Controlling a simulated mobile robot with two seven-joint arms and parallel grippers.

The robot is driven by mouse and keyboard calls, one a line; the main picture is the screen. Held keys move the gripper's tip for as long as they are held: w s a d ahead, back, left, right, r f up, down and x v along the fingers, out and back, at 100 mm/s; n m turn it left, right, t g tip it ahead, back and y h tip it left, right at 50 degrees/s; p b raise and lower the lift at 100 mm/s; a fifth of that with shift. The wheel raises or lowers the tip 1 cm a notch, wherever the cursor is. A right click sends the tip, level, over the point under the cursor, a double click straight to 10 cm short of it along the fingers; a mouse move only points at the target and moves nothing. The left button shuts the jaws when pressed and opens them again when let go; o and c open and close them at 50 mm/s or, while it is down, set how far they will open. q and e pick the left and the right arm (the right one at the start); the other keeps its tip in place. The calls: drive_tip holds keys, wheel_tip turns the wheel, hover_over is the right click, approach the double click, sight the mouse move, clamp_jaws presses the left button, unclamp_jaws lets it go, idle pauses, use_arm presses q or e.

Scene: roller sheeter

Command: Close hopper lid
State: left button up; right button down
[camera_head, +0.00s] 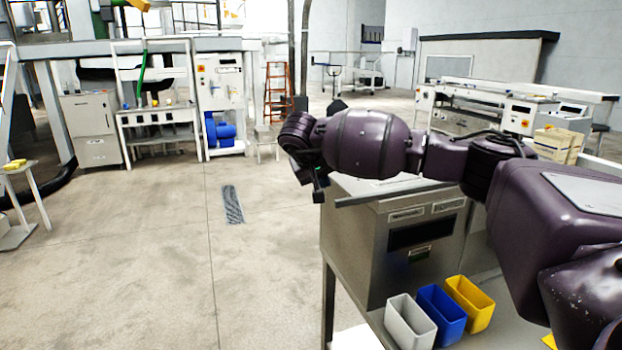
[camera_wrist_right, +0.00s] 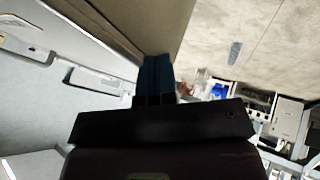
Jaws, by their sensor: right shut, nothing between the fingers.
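The steel hopper machine (camera_head: 385,240) stands right of centre in the head view. A flat plate with a dark front edge (camera_head: 400,190) lies along its top and looks like the lid. My right arm crosses above and hides much of it, so I cannot tell how far it is open. My right gripper (camera_head: 319,188) is at the machine's upper left corner, fingers pointing down. In the right wrist view the fingers (camera_wrist_right: 155,75) are together and empty, beside a long metal edge (camera_wrist_right: 150,30). I cannot tell whether they touch it. My left gripper is not in view.
Grey (camera_head: 411,322), blue (camera_head: 441,314) and yellow (camera_head: 470,303) bins stand in front of the machine. Cardboard boxes (camera_head: 558,145) sit behind at the right. The floor (camera_head: 160,250) left of the machine is mostly clear, with a dark floor grate (camera_head: 232,205).

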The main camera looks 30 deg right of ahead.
sight(345, 177)
drive_tip(key=shift+d, duration=0.3)
drive_tip(key=d, duration=0.2)
drive_tip(key=s+d, duration=0.1)
drive_tip(key=d, duration=0.2)
drive_tip(key=shift+s+p, duration=0.2)
drive_tip(key=shift+p, duration=0.15)
drive_tip(key=shift+w+a, duration=0.1)
